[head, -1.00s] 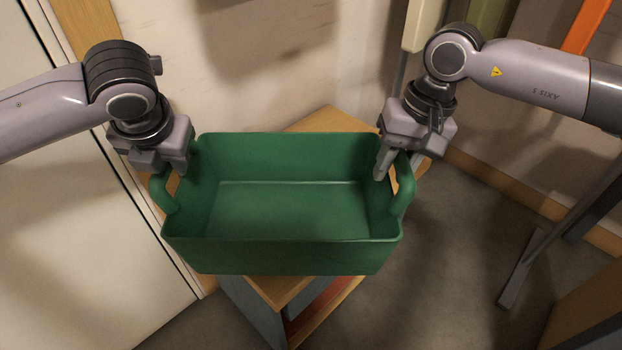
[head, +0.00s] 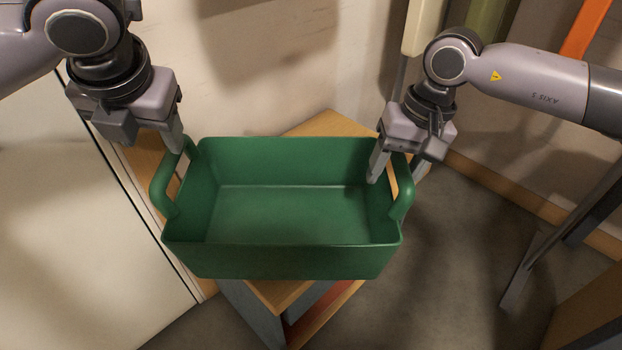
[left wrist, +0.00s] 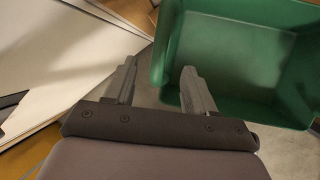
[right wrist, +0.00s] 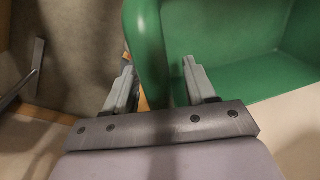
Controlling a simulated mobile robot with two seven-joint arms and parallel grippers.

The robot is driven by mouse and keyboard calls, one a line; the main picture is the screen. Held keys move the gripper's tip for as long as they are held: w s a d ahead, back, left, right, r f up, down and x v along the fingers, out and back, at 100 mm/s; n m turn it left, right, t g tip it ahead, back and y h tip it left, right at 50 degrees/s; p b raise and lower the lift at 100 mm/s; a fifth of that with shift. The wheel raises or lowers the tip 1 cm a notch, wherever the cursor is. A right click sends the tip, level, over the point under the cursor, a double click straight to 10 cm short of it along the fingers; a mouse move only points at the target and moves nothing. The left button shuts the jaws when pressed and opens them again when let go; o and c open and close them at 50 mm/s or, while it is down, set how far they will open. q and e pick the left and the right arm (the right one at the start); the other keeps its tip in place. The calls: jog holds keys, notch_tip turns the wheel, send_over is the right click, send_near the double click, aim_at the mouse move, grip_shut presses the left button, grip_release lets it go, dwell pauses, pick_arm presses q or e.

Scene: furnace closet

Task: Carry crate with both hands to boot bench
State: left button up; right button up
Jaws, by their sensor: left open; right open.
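The green crate (head: 290,262) is empty and rests on a wood-topped stand, with a loop handle at each end. My left gripper (head: 178,142) is open and empty, just above the crate's left handle (head: 165,190). In the left wrist view, its fingers (left wrist: 160,85) are apart beside the crate's green wall (left wrist: 175,50). My right gripper (head: 395,170) is open at the right handle (head: 405,190), one finger on the crate's inner side. In the right wrist view the handle (right wrist: 148,50) runs between the spread fingers (right wrist: 158,80). Contact there is unclear.
The stand (head: 322,124) is in a corner against a pale wall (head: 270,70). A white door panel (head: 70,230) is at the left. Upright boards, including an orange one (head: 588,25), lean at the back right.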

jog(key=shift+r, duration=0.2)
pick_arm(q)
jog(key=shift+v, duration=1.15)
pick_arm(e)
notch_tip(320, 180, up, 12)
jog(key=d, duration=0.2)
jog(key=shift+d+f, duration=0.15)
jog(key=shift+f, duration=0.1)
